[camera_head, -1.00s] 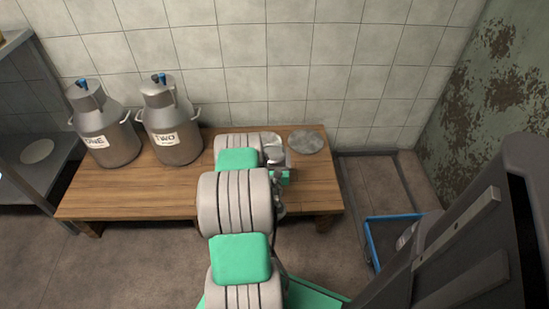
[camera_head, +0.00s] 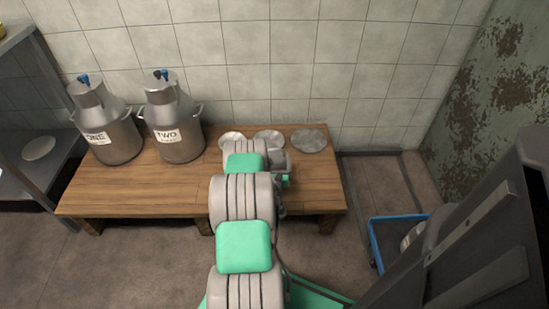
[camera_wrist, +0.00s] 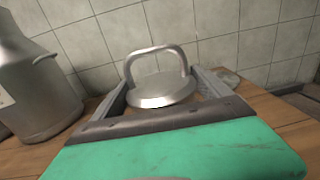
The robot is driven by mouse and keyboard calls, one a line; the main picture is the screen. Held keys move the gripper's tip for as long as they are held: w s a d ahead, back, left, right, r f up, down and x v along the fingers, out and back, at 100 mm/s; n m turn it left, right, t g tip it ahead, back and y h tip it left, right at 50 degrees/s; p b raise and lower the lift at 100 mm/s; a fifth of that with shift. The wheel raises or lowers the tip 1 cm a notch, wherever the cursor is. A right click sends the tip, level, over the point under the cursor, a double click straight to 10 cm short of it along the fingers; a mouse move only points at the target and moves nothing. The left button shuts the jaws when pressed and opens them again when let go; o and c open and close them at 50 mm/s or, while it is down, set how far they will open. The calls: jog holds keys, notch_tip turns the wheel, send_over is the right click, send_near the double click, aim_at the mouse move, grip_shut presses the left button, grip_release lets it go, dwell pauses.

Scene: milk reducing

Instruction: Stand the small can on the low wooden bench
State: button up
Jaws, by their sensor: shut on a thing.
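In the wrist view my gripper (camera_wrist: 162,98) has a finger on each side of a small metal can (camera_wrist: 160,92) and is shut on it. The can's round top and arched handle show; its lower body is hidden behind the gripper, so I cannot tell whether its base touches the bench. In the head view my arm reaches over the low wooden bench (camera_head: 140,190), with its end near the right part of the bench, just in front of the flat round discs. The arm hides much of the gripper there.
Two large milk cans, ONE (camera_head: 108,130) and TWO (camera_head: 172,125), stand on the bench's left. Flat grey discs, left (camera_head: 232,138), middle (camera_head: 268,138) and right (camera_head: 309,140), lie along its back right edge. A blue-rimmed tray (camera_head: 372,245) is on the floor at right.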

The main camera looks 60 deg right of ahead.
jog(key=shift+w+d, duration=0.1)
jog(key=o, duration=1.9)
jog(key=shift+f, duration=0.1)
